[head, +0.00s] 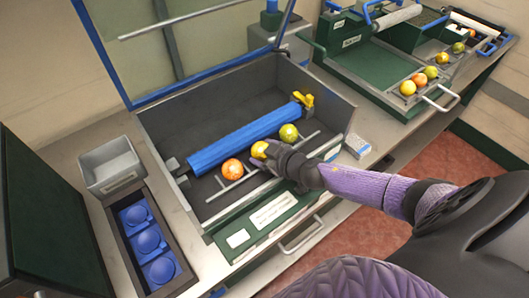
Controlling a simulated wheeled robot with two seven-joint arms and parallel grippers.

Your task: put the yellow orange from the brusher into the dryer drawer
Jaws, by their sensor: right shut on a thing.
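My right gripper (270,154) reaches in from the right over a grey tray-like machine (160,122) with a long blue roller (245,138); I take it for the brusher. The gripper is shut on the yellow orange (259,149), which shows at its fingertips and is partly hidden by them. I cannot tell whether the fruit still touches the rack (222,193) below. An orange-coloured fruit (232,169) lies to the left and a yellow-green one (288,132) to the right. No drawer is clearly marked as the dryer's. My left gripper is out of view.
A green machine (345,72) at the back right has a handled tray with several fruits. A raised blue-framed lid (95,45) stands behind the roller. At left are a grey bin (110,165) and a box with blue cups (148,240). A handle (303,236) sits on the front.

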